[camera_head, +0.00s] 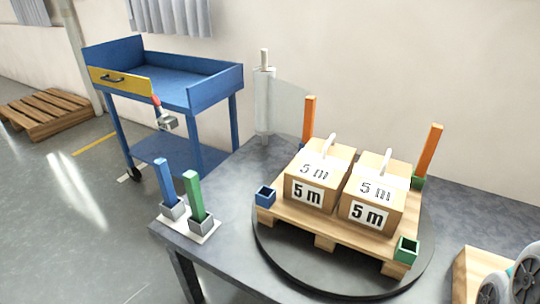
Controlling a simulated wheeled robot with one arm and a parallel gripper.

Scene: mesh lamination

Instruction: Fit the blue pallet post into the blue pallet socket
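The blue pallet post (164,182) stands upright in a grey holder (174,211) at the left edge of the grey table. The blue pallet socket (265,196) is an open square cup at the left front corner of the wooden pallet (290,219). It looks empty, and the post is apart from it, to its left. My gripper is not clearly seen in this view.
A green post (194,194) stands beside the blue one. Two cartons (318,179) and (376,190) sit on the pallet, with orange posts (309,119) and (431,150) behind. The front right green socket (407,249) looks empty. A round turntable (330,283) carries the pallet.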

